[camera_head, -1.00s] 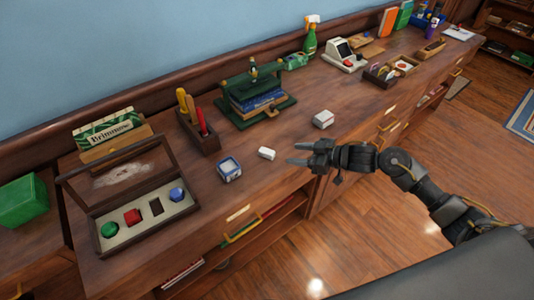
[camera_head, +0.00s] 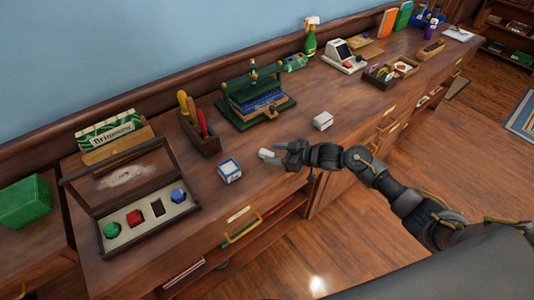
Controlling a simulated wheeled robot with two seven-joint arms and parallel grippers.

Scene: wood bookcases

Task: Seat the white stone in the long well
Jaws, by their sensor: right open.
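The white stone (camera_head: 266,153) is a small pale block on the desk top, partly hidden by my right gripper (camera_head: 270,156). The gripper is open, with its fingers at the stone; I cannot tell whether they touch it. The open display case (camera_head: 146,226) stands at the left with its lid raised. Its pale tray holds a green stone (camera_head: 111,230), a red stone (camera_head: 134,218) and a blue stone (camera_head: 178,196). Between red and blue is the dark, empty long well (camera_head: 157,207). My left gripper is not in view.
A blue-and-white box (camera_head: 229,170) stands between case and gripper. A white box (camera_head: 322,121) lies behind the gripper to the right. A tool holder (camera_head: 202,138) and a green book press (camera_head: 254,103) stand further back. The desk front between is clear.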

